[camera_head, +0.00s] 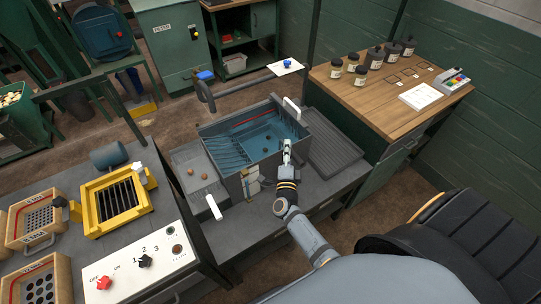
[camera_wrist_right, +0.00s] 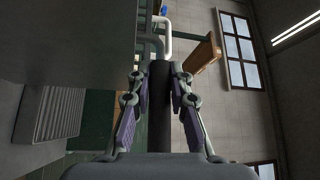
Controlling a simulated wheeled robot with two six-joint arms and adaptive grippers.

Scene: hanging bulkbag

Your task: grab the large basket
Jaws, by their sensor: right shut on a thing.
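In the right wrist view, my right gripper's fingers (camera_wrist_right: 160,90) close on a dark bar-like edge (camera_wrist_right: 161,125), seemingly that rim. A white bent handle (camera_wrist_right: 166,35) stands beyond the fingertips. My left gripper is not in view.
A ribbed grey drainboard (camera_head: 345,150) lies right of the basket. A wooden table (camera_head: 385,95) with several jars stands behind it. At left are a yellow frame (camera_head: 115,205), a white control panel (camera_head: 145,262) and wooden sieve boxes (camera_head: 35,215). A dark pipe (camera_head: 240,88) runs behind the basket.

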